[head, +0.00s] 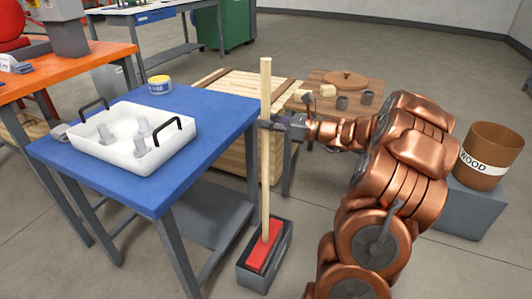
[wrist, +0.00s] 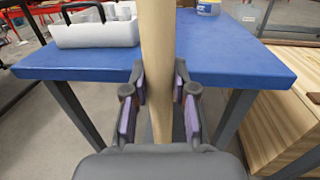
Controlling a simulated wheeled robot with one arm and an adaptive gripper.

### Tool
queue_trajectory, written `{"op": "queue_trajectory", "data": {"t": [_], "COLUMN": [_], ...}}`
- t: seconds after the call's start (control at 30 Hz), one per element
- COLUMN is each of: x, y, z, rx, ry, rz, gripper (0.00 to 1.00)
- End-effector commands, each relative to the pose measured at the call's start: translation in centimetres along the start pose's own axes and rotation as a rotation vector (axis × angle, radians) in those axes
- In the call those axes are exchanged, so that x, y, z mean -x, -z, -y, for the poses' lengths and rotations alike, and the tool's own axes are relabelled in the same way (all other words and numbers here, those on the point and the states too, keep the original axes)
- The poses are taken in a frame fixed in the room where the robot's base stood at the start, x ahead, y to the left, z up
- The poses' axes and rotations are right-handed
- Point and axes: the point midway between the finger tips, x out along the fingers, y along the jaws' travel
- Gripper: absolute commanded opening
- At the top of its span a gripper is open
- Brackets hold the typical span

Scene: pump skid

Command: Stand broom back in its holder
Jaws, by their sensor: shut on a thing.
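The broom (head: 266,150) stands nearly upright, with a long pale wooden handle and a red head (head: 264,246) at the bottom. The red head sits within the dark grey box-shaped holder (head: 245,277) on the floor; whether it rests on the bottom I cannot tell. My gripper (head: 272,124) is shut around the handle, beside the blue table's right corner. In the wrist view the handle (wrist: 157,70) runs between the two finger pads of my gripper (wrist: 160,100). The broom head and holder are hidden in the wrist view.
A blue table (head: 200,105) stands just left of the broom, bearing a white tray (head: 112,155) with several grey parts and a yellow-and-white tub (head: 160,85). A wooden crate (head: 228,135) is behind. A wood bin (head: 490,157) stands right. Floor in front of the holder is clear.

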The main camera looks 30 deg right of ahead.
Motion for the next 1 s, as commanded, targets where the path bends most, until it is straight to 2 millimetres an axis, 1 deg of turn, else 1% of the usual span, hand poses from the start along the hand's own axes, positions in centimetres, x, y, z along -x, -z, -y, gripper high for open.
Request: {"op": "queue_trajectory", "data": {"t": [0.03, 0.1, 0.37, 0.6, 0.67, 1.0], "x": [0.1, 0.1, 0.1, 0.2, 0.2, 0.1], "y": [1.1, 1.8, 3.1, 6.0, 6.3, 6.3], "z": [0.0, 0.0, 0.0, 0.0, 0.0, 0.0], "rx": [-0.001, -0.002, -0.002, -0.002, -0.001, 0.0], "ry": [0.0, 0.0, 0.0, -0.001, -0.001, -0.001], "rz": [0.0, 0.001, 0.003, 0.003, 0.003, 0.003], "gripper": [0.0, 0.0, 0.0, 0.0, 0.0, 0.0]}}
